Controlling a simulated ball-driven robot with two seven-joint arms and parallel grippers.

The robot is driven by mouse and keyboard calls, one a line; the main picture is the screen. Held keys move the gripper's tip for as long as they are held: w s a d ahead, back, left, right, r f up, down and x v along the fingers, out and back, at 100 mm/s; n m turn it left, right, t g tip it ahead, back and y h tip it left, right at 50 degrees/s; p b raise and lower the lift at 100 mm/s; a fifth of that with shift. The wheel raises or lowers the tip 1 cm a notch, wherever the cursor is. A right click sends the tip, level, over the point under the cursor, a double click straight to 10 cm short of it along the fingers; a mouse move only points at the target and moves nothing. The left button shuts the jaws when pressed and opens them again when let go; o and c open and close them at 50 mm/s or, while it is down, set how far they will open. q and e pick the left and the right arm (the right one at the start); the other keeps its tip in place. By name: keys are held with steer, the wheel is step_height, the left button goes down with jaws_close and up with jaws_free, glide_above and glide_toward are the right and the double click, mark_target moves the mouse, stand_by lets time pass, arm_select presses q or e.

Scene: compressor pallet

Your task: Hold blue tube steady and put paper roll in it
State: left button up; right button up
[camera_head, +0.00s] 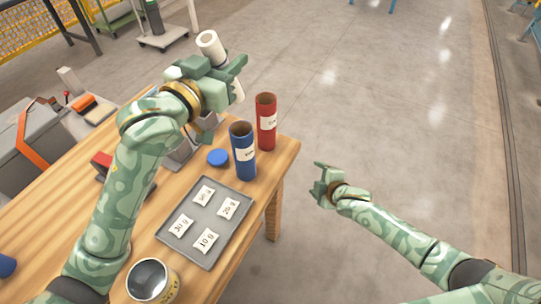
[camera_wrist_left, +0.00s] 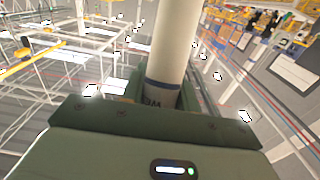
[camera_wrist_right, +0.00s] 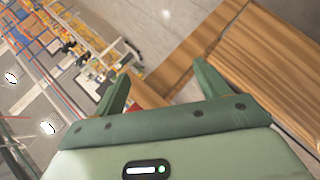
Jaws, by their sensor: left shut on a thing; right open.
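A blue tube (camera_head: 243,152) stands upright and open-topped near the table's right edge, with a white label. My left gripper (camera_head: 222,70) is shut on a white paper roll (camera_head: 210,45), above and to the left of the blue tube in the head view. The roll sticks out on both sides of the fingers. In the left wrist view the paper roll (camera_wrist_left: 172,45) runs up between the fingers, with a dark blue band near them. My right gripper (camera_head: 323,180) is open and empty, off the table's right side. Its spread fingers show in the right wrist view (camera_wrist_right: 160,88).
A red tube (camera_head: 266,122) stands just behind the blue tube. A blue cap (camera_head: 218,157) lies left of it. A grey tray (camera_head: 170,238) with several white labelled packets lies in front, and an open can (camera_head: 150,280) stands nearer.

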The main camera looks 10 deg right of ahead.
steer(key=w+a+r+n+t+y, duration=0.1)
steer(key=a+r+n, duration=0.2)
steer(key=r+n, duration=0.15)
steer(key=w+a+r+n+y, duration=0.1)
steer(key=w+a+r+n, duration=0.15)
steer(key=r, duration=0.35)
steer(key=n+y, duration=0.3)
steer(key=n, duration=1.6)
glide_toward(249, 145)
steer(key=w+a, duration=0.1)
steer(key=x, duration=1.1)
steer(key=shift+w+f, duration=0.2)
steer(key=shift+f, duration=0.2)
steer(key=c, duration=1)
